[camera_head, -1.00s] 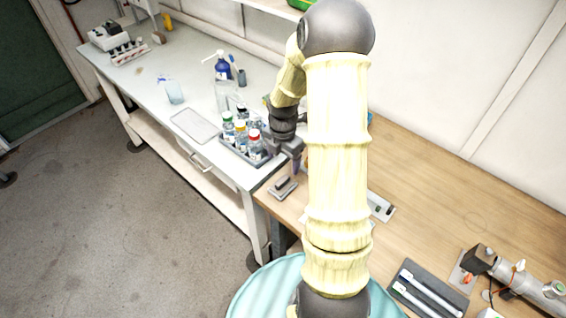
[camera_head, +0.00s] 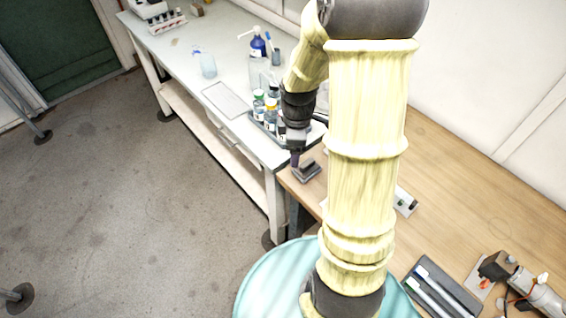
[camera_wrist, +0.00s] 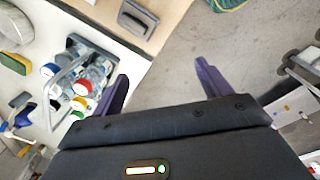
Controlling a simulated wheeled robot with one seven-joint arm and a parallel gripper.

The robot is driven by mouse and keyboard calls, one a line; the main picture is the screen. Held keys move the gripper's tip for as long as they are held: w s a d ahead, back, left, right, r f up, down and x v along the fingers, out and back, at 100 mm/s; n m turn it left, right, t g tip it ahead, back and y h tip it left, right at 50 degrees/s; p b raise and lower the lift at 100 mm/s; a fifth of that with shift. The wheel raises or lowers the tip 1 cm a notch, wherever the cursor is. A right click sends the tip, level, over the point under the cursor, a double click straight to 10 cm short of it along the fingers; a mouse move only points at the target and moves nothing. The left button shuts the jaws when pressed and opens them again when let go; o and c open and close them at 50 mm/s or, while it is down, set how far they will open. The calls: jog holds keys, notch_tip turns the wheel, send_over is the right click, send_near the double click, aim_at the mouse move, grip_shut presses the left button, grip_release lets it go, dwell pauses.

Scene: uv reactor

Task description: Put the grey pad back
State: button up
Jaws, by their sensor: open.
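A small dark grey block-like piece, which looks like the grey pad (camera_head: 306,170), lies at the near left corner of the wooden table. It also shows at the top of the wrist view (camera_wrist: 138,18), seated on or in a flat grey base; I cannot tell which. My gripper (camera_head: 296,157) hangs just left of it in the head view, partly overlapping it in the picture. In the wrist view my gripper (camera_wrist: 160,82) has its two purple fingers spread, with only floor seen between them. The grey piece is apart from the fingertips.
The wooden table (camera_head: 455,185) adjoins a white bench (camera_head: 185,60). On the bench, a rack of capped bottles (camera_head: 264,112) stands close to my gripper, with a flat tray (camera_head: 226,100) left of it. A dark tray (camera_head: 440,288) lies at the lower right.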

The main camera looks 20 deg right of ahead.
jog(key=s+a+r+m+t, duration=0.1)
jog(key=s+a+r+m, duration=0.4)
jog(key=m, duration=0.8)
jog(key=s+a, duration=0.2)
jog(key=s, duration=0.1)
jog(key=shift+s+t, duration=0.25)
jog(key=shift+t, duration=0.05)
